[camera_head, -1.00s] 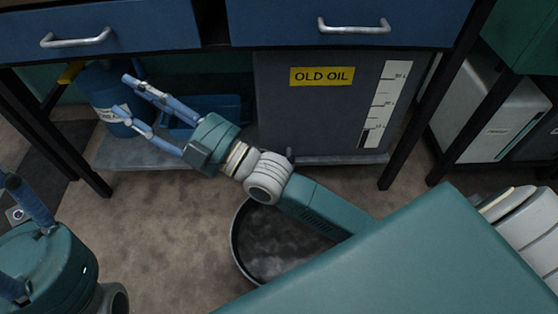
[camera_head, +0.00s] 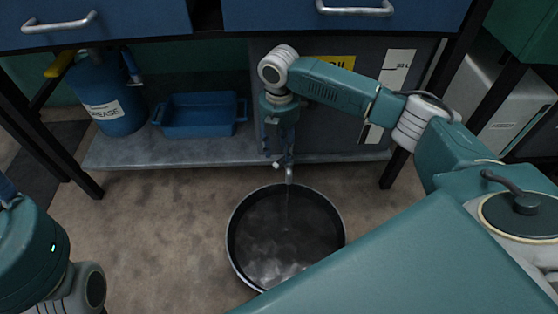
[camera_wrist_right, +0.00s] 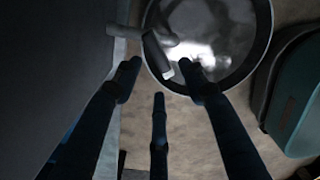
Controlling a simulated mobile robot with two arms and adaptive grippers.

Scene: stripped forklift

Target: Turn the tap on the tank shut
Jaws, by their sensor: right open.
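The grey tank (camera_head: 335,122) stands under the bench, its yellow label partly hidden by my right arm. Its tap (camera_head: 289,174) comes out low at the front; a thin dark streak runs from its spout into the pan. My right gripper (camera_head: 278,158) points down right by the tap, open, with its fingers partly overlapping it in the head view. In the right wrist view, the tap (camera_wrist_right: 155,42) lies just ahead of the spread fingers (camera_wrist_right: 160,82); nothing is between them. I cannot tell whether they touch it. My left gripper (camera_head: 8,192) shows only partly at the left edge.
A round dark pan (camera_head: 240,225) with dark liquid stands on the floor below the tap. A blue tray (camera_head: 200,130) and a blue grease can (camera_head: 115,115) stand on the low shelf (camera_head: 150,153). Bench drawers (camera_head: 120,30) hang above; a bench leg (camera_head: 392,165) stands at right.

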